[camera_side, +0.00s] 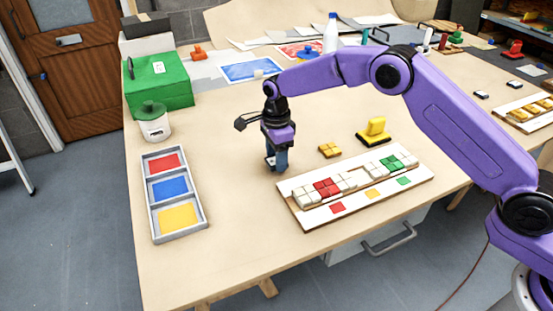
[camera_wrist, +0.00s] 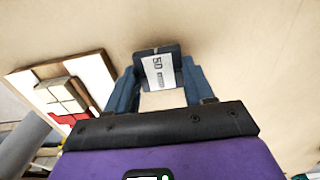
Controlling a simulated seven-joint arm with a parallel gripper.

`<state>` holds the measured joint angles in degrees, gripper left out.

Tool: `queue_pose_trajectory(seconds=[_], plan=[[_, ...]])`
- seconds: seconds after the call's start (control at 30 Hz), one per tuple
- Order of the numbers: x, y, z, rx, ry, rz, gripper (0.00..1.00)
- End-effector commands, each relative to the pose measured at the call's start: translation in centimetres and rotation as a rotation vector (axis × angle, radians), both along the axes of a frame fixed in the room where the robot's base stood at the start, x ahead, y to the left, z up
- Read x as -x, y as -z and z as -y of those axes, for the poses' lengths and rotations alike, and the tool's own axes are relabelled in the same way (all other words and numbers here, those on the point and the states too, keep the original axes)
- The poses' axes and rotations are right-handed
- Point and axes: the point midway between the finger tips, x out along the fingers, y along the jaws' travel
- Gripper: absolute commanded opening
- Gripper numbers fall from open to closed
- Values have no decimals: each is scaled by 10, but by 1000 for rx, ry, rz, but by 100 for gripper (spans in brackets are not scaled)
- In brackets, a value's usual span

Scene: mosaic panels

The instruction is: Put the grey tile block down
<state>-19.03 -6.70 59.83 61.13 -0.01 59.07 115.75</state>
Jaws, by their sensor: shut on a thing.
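My gripper (camera_side: 275,166) is low over the bare table, left of the mosaic board. In the wrist view, its two blue fingers (camera_wrist: 162,84) are shut on a dark grey block (camera_wrist: 172,50) with a white label that seems to read 50. The block is mostly hidden by the fingers in the side view. I cannot tell whether its underside touches the table, but it is very close. The mosaic board (camera_side: 308,219) holds white, red and green tile blocks, with a gap in the row; its corner also shows at the left of the wrist view (camera_wrist: 98,68).
A yellow tile block (camera_side: 330,149) and a yellow-handled tool (camera_side: 375,130) stand right of my gripper. A grey tray (camera_side: 147,192) with red, blue and yellow compartments lies at left. A green box (camera_side: 160,82) and white pot (camera_side: 154,126) stand behind it. Table between tray and board is clear.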

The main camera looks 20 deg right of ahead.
Motion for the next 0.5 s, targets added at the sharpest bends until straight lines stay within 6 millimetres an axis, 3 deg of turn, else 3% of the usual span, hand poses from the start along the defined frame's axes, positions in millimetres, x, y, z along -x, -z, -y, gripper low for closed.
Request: queue_pose_trajectory(seconds=[0.1, 0.5], plan=[[0, 14, 0, 0, 0, 0, 20], [0, 18, 0, 0, 0, 1, 20]])
